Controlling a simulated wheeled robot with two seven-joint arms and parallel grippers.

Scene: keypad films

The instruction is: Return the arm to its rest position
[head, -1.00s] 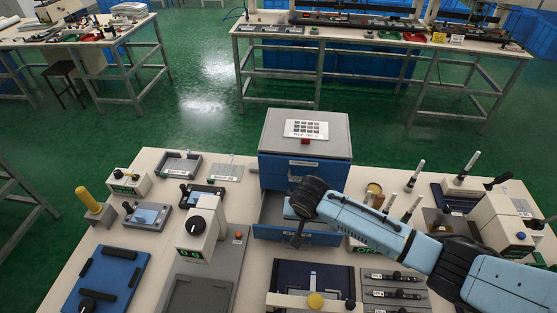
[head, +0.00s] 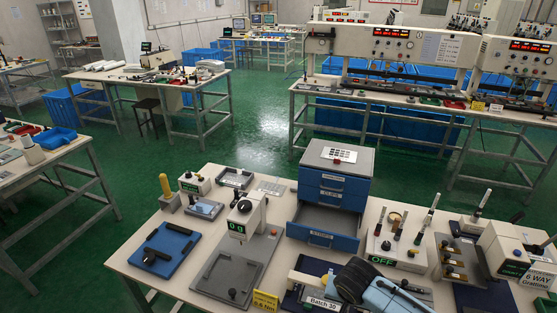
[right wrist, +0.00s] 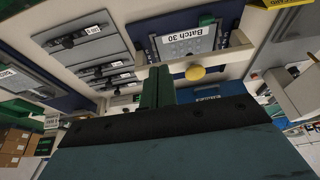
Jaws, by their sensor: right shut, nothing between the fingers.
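My right arm (head: 385,298) is low at the bottom edge of the head view, over the front of the workbench. Its fingertips do not show clearly there. In the right wrist view my right gripper (right wrist: 157,86) is shut and empty, its two dark green fingers together. Beyond them is the panel labelled Batch 30 (right wrist: 188,42) with a yellow knob (right wrist: 195,73); I see no contact. My left gripper is not in view.
The workbench (head: 150,265) holds a blue drawer cabinet (head: 333,190) with its bottom drawer (head: 322,232) open, a white unit marked OFF (head: 393,245) and a blue plate (head: 165,248) at left. Green floor (head: 240,150) is clear behind.

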